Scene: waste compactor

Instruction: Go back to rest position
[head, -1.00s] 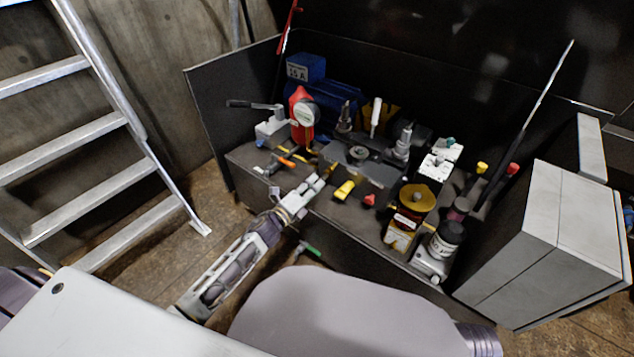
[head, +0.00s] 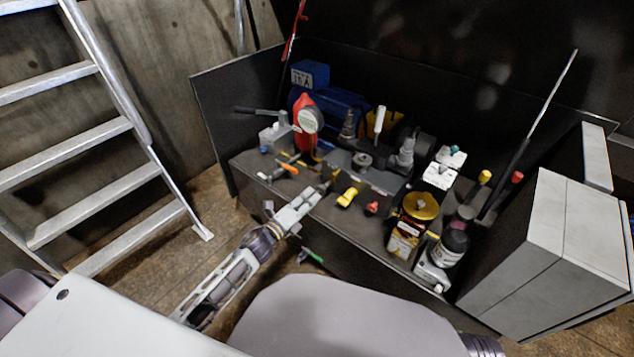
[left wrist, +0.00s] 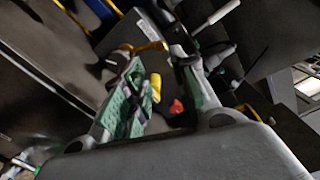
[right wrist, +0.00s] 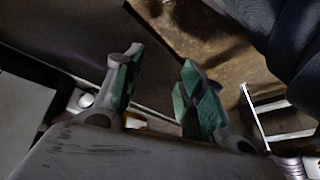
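My left gripper (head: 322,190) reaches in from the left in the head view, at the front edge of the dark equipment bench. Its tips appear beside the yellow handle (head: 347,197); contact cannot be told. In the left wrist view the green-padded fingers of my left gripper (left wrist: 160,62) are apart, with the yellow handle (left wrist: 155,88) and a red knob (left wrist: 176,107) showing in the gap. My right gripper (right wrist: 160,62) shows only in its own wrist view, fingers apart and nothing between them, with brown floor beyond.
A grey cabinet (head: 550,250) stands at right. A metal ladder (head: 95,145) stands at left, with bare floor (head: 215,200) between it and the bench.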

